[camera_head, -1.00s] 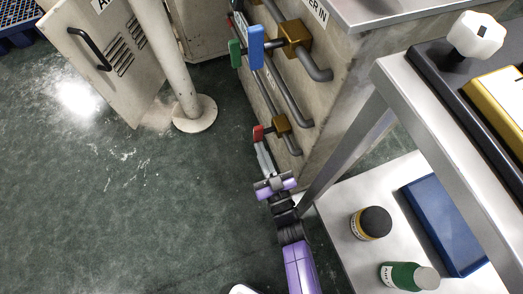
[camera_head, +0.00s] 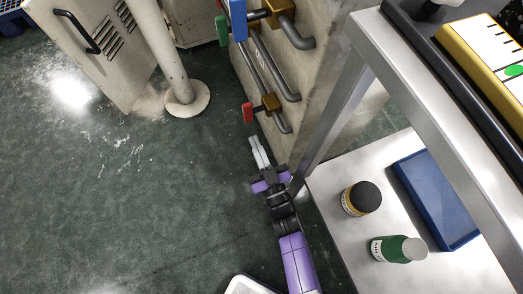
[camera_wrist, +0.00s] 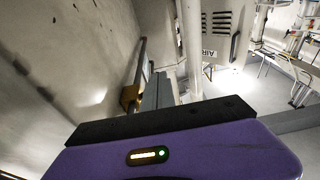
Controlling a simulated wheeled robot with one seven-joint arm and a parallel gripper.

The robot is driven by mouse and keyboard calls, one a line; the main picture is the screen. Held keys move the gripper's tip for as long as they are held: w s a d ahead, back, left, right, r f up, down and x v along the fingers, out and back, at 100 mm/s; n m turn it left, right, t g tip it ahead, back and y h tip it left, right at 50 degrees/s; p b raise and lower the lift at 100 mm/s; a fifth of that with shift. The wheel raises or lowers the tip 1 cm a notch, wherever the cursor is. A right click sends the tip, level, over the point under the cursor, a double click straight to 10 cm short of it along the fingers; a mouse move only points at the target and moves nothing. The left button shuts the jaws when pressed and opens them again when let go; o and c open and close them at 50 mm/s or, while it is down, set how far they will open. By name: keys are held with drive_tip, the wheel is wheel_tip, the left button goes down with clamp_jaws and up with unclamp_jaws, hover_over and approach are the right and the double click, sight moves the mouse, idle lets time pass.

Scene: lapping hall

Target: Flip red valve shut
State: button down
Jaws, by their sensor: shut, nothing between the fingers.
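The red valve handle (camera_head: 247,112) is low on the side of the grey tank, at the end of a short stem from a brass valve body (camera_head: 270,103). It stands upright, roughly crosswise to the stem. My gripper (camera_head: 255,142) is just below it in the head view, with its two grey fingers together, empty and pointing at the handle. A gap of floor shows between the fingertips and the handle. In the wrist view the brass body (camera_wrist: 127,98) shows left of my grey fingers (camera_wrist: 158,92). The red handle cannot be made out there.
A blue handle (camera_head: 238,18) and a green handle (camera_head: 221,30) stick out higher on the tank. A metal cart (camera_head: 325,190) with bottles stands close on my arm's right. A white post (camera_head: 175,60) and a cabinet door (camera_head: 95,45) stand beyond. The floor to the left is clear.

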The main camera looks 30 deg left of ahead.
wheel_tip(320, 180, down, 8)
drive_tip(key=d+b, duration=0.1)
drive_tip(key=b, duration=0.1)
drive_tip(key=shift+s+d+f, duration=0.15)
drive_tip(key=shift+s+d, duration=0.05)
drive_tip(key=shift+s, duration=0.25)
idle(0.4)
